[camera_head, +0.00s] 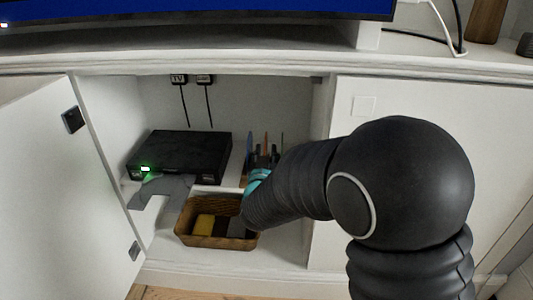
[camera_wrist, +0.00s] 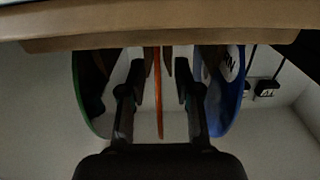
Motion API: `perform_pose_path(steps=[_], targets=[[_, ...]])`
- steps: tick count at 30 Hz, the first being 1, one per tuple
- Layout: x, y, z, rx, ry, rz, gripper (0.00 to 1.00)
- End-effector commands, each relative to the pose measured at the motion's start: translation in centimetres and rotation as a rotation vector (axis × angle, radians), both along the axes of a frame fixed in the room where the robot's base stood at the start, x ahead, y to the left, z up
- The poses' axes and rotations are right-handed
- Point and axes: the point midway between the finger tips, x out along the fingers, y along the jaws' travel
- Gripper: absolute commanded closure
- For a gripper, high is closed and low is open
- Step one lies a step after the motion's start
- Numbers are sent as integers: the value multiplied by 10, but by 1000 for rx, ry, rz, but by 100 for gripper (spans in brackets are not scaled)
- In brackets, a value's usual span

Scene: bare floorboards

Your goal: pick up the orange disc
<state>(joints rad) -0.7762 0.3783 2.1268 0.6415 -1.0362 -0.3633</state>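The orange disc (camera_wrist: 157,92) stands on edge and shows as a thin upright strip in the wrist view, where the scene appears upside down. A sliver of the orange disc (camera_head: 266,142) shows in the head view inside the open cabinet. My gripper (camera_wrist: 158,92) is open, with one dark finger on each side of the disc. Gaps show between the fingers and the disc. In the head view my arm hides most of the gripper and the lower part of the disc.
A blue disc (camera_wrist: 230,92) and a green-edged disc (camera_wrist: 90,90) stand close outside the fingers. A tan wooden piece (camera_wrist: 60,28) spans the wrist view's top. A black box (camera_head: 185,152) and a wicker basket (camera_head: 190,238) stand in the cabinet. Its door (camera_head: 60,190) is open at left.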

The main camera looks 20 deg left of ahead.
Motion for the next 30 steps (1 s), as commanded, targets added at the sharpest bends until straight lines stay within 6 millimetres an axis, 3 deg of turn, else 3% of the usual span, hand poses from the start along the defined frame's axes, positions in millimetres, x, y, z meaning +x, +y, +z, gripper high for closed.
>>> perform_pose_path(steps=[8,12,25,30], targets=[[3,1,0,0,0,1,68],[3,1,0,0,0,1,100],[3,1,2,0,-1,1,100],[3,1,24,3,-3,1,100]])
